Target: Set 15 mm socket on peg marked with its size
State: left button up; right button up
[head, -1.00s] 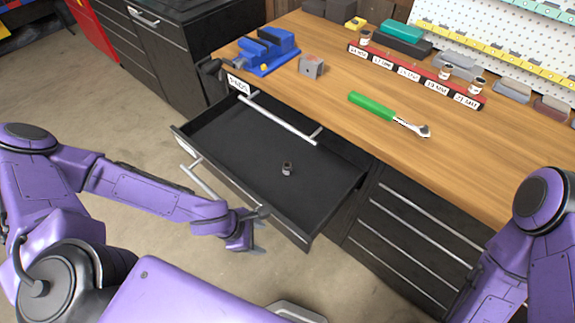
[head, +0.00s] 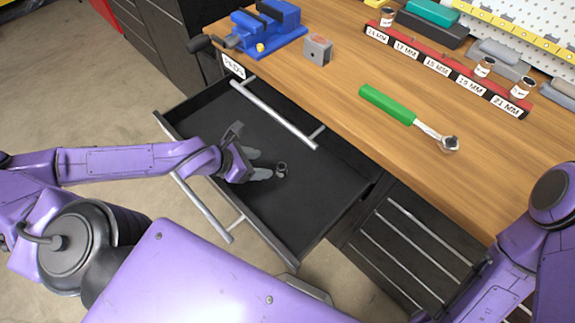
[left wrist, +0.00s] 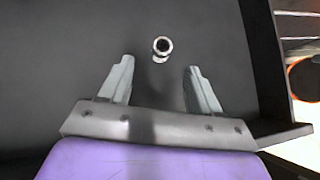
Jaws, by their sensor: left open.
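A small dark metal socket (head: 282,168) stands in the open black drawer (head: 325,190); its ring-shaped top shows in the left wrist view (left wrist: 161,46). My left gripper (head: 264,163) is inside the drawer, open and empty, with the socket just beyond its fingertips. In the left wrist view the gripper's fingers (left wrist: 160,80) stand apart on either side below the socket. The red peg rack (head: 450,66) at the back of the bench has several white size labels, the middle one reading 15 MM. Sockets stand at its first and last two places. My right gripper is out of view.
A green-handled ratchet (head: 388,104) lies on the wooden bench (head: 330,83). A blue vise (head: 262,27) and a grey block (head: 318,49) stand at the bench's left end.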

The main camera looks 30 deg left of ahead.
aim_at(280, 167)
pick_arm(q)
jog(key=b+x, duration=0.1)
jog(key=x, duration=0.1)
jog(key=b+x, duration=0.1)
jog(key=x, duration=0.1)
jog(key=b+x, duration=0.1)
jog(key=shift+w+a+f+b, duration=0.1)
jog(key=shift+a+f+b, duration=0.1)
jog(key=shift+f+b, duration=0.3)
jog(key=b+x, duration=0.1)
jog(key=x, duration=0.1)
jog(key=d+b+x, duration=0.1)
jog(key=x, duration=0.2)
jog(key=shift+d, duration=0.1)
jog(key=shift+w+d+f, duration=0.2)
jog(key=shift+w, duration=0.2)
jog(key=shift+s+r, duration=0.1)
jog(key=shift+s, duration=0.05)
jog(key=shift+c, duration=1.2)
jog(key=c, duration=0.8)
